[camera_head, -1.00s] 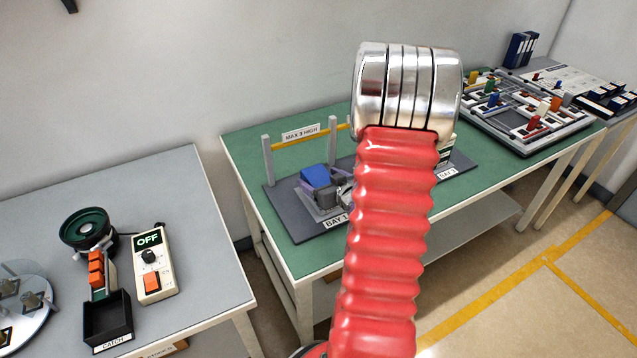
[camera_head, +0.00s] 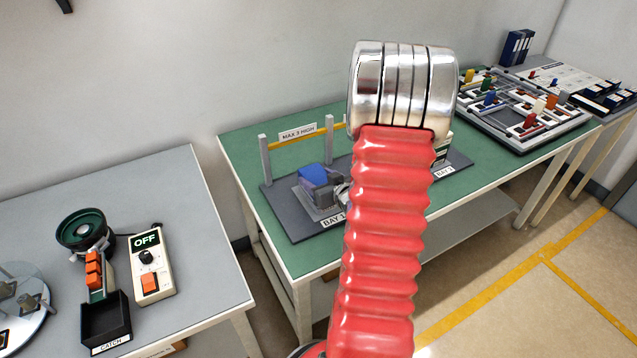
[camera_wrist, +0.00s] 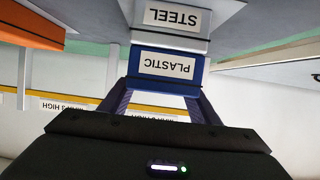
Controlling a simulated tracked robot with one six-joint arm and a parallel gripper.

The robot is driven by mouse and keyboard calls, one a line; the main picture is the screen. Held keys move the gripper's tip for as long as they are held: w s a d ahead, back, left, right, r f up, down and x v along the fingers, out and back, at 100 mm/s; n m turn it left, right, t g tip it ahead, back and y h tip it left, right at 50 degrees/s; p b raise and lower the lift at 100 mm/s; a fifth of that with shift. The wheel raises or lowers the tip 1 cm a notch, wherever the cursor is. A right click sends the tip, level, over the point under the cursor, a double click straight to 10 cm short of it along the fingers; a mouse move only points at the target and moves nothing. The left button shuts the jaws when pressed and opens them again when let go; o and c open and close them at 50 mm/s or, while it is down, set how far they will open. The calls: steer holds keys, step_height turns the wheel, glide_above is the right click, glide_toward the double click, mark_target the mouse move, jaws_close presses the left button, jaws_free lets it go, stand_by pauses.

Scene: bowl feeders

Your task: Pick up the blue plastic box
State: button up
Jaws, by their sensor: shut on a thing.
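The blue plastic box (camera_head: 312,174) is in the left bay of the dark rack on the green table. In the wrist view the box (camera_wrist: 148,86) shows its upside-down PLASTIC label. My gripper (camera_wrist: 162,88) is shut on it, one dark finger at each side. A grey steel box (camera_wrist: 172,45) with a STEEL label borders the blue box there; I cannot tell whether they touch. In the head view my red arm and silver wrist hide part of the rack.
The rack (camera_head: 284,212) has posts and a yellow MAX 3 HIGH bar (camera_head: 300,138) behind the box. A grey table (camera_head: 190,230) at left carries a bowl feeder (camera_head: 84,228) and control box (camera_head: 150,275). A parts tray (camera_head: 525,105) stands at right.

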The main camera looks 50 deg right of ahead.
mark_target(317, 178)
steer(key=shift+r, duration=0.1)
steer(key=shift+c, duration=0.3)
steer(key=shift+r, duration=4.95)
steer(key=shift+w+a, duration=0.1)
